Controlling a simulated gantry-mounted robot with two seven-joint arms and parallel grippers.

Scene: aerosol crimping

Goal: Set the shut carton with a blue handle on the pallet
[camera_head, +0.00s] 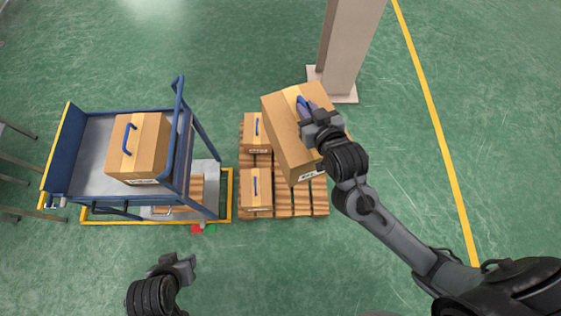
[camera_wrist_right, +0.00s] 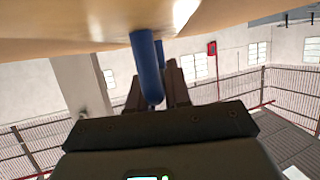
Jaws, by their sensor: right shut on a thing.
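My right gripper (camera_head: 307,112) is shut on the blue handle (camera_head: 302,101) of a large brown carton (camera_head: 287,135). The carton is shut with tape and turned at an angle over the right part of the wooden pallet (camera_head: 302,203). It looks raised above the pallet, but its underside is hidden from above. In the right wrist view, the blue handle (camera_wrist_right: 147,70) hangs from the carton (camera_wrist_right: 90,25) at the fingers (camera_wrist_right: 172,85). My left gripper (camera_head: 180,264) hangs below the trolley, away from any carton; its jaws are unclear.
Two smaller cartons with blue handles, one behind (camera_head: 254,135) and one in front (camera_head: 256,190), stand on the pallet's left side. A blue trolley (camera_head: 92,150) bears another carton (camera_head: 147,148). A pillar (camera_head: 344,50) stands close behind the held carton.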

